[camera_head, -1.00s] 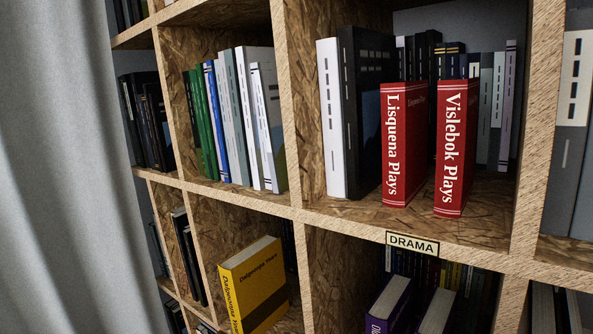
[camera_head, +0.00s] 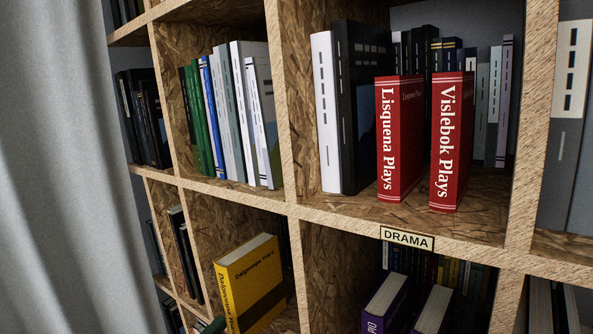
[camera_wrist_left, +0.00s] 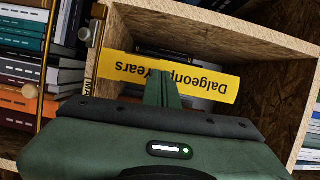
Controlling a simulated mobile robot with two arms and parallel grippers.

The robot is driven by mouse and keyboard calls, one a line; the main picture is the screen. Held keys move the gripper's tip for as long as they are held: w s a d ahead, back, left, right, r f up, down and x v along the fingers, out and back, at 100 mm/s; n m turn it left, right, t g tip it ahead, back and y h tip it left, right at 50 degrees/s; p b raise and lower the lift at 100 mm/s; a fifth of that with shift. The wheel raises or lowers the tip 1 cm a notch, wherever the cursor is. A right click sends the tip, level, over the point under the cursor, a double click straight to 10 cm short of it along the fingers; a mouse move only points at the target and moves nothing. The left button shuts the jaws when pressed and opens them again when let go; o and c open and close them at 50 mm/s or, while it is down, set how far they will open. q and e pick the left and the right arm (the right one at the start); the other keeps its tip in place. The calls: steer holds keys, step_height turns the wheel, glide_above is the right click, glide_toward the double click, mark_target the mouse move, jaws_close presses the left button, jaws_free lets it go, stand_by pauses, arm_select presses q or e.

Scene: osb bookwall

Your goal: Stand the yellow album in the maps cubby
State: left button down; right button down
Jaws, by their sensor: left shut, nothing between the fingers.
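The yellow album (camera_head: 250,285), titled "Dalgeonpa Years", stands in a lower cubby in the head view, with its spine facing out. Its spine also shows in the left wrist view (camera_wrist_left: 208,83), running across the cubby opening. My left gripper (camera_wrist_left: 163,88) is shut and empty, its green fingertips in front of the middle of the spine; I cannot tell whether they touch it. A small label (camera_wrist_left: 88,85) on the cubby's edge is partly hidden. My right gripper is out of view.
Above the album's cubby is a row of green, blue and white books (camera_head: 232,115). To the right, the drama cubby holds red plays (camera_head: 400,140) over its label (camera_head: 407,239). Purple books (camera_head: 385,303) stand below. A grey curtain (camera_head: 70,180) hangs at the left.

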mark_target(233, 315)
arm_select(q)
steer(key=shift+w+d, duration=0.2)
steer(key=shift+w, duration=0.3)
steer(key=shift+w+d, duration=0.25)
steer(key=shift+w, duration=0.05)
steer(key=shift+w+d, duration=0.65)
steer(key=shift+w, duration=0.15)
steer(key=shift+w+d, duration=0.6)
steer(key=shift+w, duration=0.2)
stand_by(0.7)
steer(key=shift+s+a, duration=0.1)
steer(key=s+a, duration=0.1)
steer(key=s+a+p, duration=0.1)
steer(key=s, duration=0.1)
steer(key=shift+s+a+r, duration=0.1)
steer(key=shift+s+a, duration=0.05)
steer(key=shift+a, duration=0.1)
steer(key=shift+s+a+p, duration=0.5)
steer(key=shift+s+a, duration=0.25)
steer(key=shift+s, duration=0.2)
